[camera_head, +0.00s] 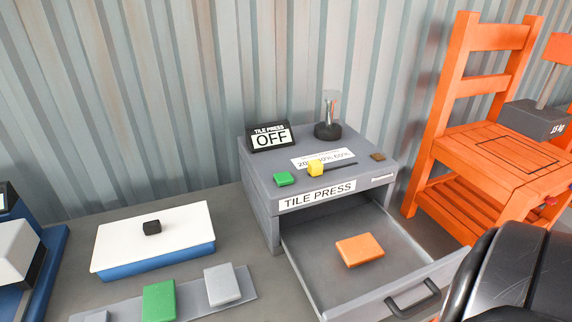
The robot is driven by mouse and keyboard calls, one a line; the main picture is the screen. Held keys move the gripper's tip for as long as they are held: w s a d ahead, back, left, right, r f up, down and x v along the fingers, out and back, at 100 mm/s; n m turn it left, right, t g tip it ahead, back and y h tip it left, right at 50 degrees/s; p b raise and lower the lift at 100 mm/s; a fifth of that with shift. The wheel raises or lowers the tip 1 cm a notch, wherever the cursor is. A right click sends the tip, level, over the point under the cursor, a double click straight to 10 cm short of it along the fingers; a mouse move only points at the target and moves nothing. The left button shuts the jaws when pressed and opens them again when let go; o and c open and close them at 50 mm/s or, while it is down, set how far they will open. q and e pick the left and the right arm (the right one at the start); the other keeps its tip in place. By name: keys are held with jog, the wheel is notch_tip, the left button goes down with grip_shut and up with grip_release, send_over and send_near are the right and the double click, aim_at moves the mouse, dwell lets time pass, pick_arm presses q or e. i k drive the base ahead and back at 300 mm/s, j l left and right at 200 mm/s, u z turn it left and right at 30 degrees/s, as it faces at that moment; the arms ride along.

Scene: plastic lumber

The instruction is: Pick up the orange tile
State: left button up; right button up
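The orange tile (360,250) lies flat inside the open drawer (325,285) of the grey tile press (262,190). The tile is fully visible and nothing touches it from above. The drawer is pulled out toward me, with a dark handle (413,300) on its front. A black rounded part of my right arm shows at the bottom right, beside the drawer's right front corner. No fingertips of either gripper are in view.
The press top holds an OFF display (270,137), a glass tube (329,112), a green button (284,179) and a yellow slider (316,168). A green tile (159,301) and a grey tile (222,285) lie left of the drawer. An orange chair (480,150) stands right.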

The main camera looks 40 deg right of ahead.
aim_at(359, 249)
jog(key=k+l+z, duration=0.1)
jog(key=z, duration=0.3)
jog(key=k+l+z, duration=0.1)
jog(key=z, duration=0.25)
jog(key=i+l, duration=0.05)
jog(key=l, duration=0.05)
